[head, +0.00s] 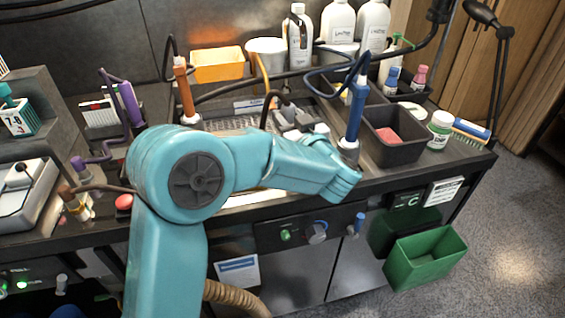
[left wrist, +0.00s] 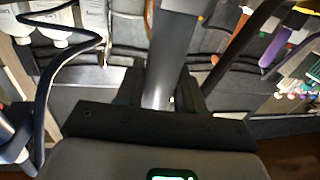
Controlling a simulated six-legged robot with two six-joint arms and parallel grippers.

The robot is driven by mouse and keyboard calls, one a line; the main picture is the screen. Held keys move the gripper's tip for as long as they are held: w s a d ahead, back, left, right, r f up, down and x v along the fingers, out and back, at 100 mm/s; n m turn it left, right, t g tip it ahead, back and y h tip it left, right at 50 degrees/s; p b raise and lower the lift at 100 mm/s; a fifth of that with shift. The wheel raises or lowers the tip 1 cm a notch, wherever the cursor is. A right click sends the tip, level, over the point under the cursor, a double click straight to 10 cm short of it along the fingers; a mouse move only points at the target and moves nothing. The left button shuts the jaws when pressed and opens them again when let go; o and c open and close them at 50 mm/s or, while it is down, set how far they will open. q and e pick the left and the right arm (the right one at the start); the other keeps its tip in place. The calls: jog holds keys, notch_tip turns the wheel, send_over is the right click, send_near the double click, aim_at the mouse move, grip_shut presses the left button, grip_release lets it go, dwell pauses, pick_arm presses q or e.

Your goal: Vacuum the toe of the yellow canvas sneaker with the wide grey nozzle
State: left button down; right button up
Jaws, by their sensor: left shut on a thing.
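My left arm (head: 200,180) crosses the front of the bench in the head view, and its forearm covers part of the middle work area. In the left wrist view the dark jaws of my left gripper (left wrist: 163,92) are shut on a smooth grey tube (left wrist: 174,45). The tube's far end is cut off by the frame. A grey blocky part (head: 292,117) with a black hose shows just behind my forearm; I cannot tell if it is the wide nozzle. I cannot make out the yellow canvas sneaker in either view. My right gripper is not in view.
Orange (head: 184,88), blue (head: 355,108) and purple (head: 131,104) wands stand upright around a metal grate (head: 232,123). A black bin (head: 393,153) holds a pink block, right of the blue wand. White bottles (head: 338,22) stand behind. A green bin (head: 425,258) hangs low in front.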

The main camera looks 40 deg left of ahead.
pick_arm(q)
jog(key=shift+w+a, duration=0.15)
jog(key=shift+a, duration=0.05)
jog(key=shift+p+x, duration=0.6)
jog(key=shift+x, duration=1)
jog(key=shift+w, duration=0.1)
dwell(0.3)
notch_tip(320, 180, up, 9)
jog(key=p, duration=0.7)
jog(key=shift+p, duration=0.4)
